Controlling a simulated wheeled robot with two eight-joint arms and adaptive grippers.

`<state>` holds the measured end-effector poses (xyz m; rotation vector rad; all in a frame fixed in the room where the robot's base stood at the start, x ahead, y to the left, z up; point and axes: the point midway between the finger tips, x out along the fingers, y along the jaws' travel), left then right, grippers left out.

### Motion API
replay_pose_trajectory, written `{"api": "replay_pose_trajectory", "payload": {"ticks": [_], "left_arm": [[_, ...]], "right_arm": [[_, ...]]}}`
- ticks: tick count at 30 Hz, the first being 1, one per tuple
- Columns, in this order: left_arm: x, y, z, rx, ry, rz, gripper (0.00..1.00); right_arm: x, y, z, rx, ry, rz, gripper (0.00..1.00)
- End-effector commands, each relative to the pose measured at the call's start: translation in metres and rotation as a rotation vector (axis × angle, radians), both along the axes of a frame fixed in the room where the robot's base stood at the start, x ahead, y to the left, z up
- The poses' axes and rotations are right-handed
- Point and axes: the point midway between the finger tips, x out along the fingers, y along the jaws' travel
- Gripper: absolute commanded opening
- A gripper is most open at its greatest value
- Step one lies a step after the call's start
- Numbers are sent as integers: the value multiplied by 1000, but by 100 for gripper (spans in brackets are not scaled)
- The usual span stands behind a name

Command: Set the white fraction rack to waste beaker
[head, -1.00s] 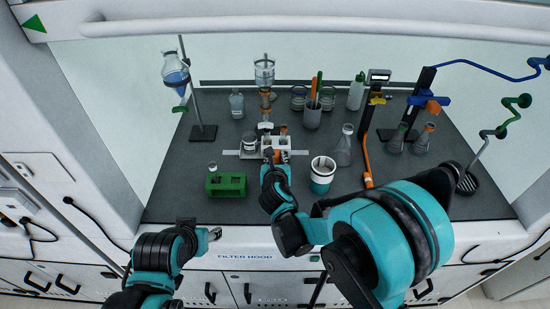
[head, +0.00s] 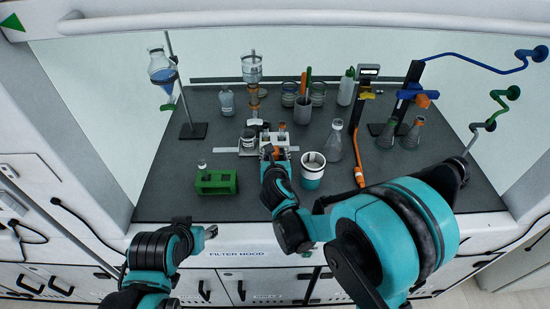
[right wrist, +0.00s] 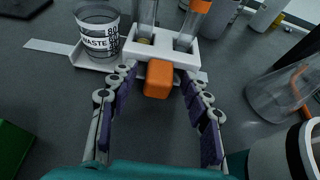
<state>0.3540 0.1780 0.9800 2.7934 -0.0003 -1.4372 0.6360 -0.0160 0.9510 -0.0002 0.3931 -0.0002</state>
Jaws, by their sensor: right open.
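The white fraction rack (head: 281,139) stands on the dark hood worktop and holds upright tubes, as the right wrist view shows (right wrist: 165,52). An orange block-shaped handle (right wrist: 159,79) sticks out from its front. The clear waste beaker (right wrist: 101,36), labelled WASTE, stands left of the tubes; it also shows in the head view (head: 248,142). My right gripper (head: 268,154) is at the rack's front. In the right wrist view its fingers (right wrist: 160,72) are spread on both sides of the orange handle, with gaps visible. My left gripper (head: 211,232) is low at the front edge, its jaws unclear.
A green tube block (head: 216,183) stands at front left. A white and teal cup (head: 312,172) is close to the right of my right gripper. A flask (head: 334,142) and an orange-based stand (head: 359,174) are further right. A column stand (head: 253,95) rises behind the beaker.

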Motion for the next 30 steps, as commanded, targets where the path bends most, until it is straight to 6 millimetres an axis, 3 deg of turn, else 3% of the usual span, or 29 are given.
{"api": "replay_pose_trajectory", "payload": {"ticks": [15, 21, 30], "left_arm": [[0, 0, 0, 0, 0, 0, 48], [0, 0, 0, 0, 0, 0, 48], [0, 0, 0, 0, 0, 0, 48]], "right_arm": [[-88, 0, 36, -1, 0, 3, 48], [-105, 0, 43, -1, 0, 1, 48], [-109, 0, 45, 0, 0, 0, 48]]}}
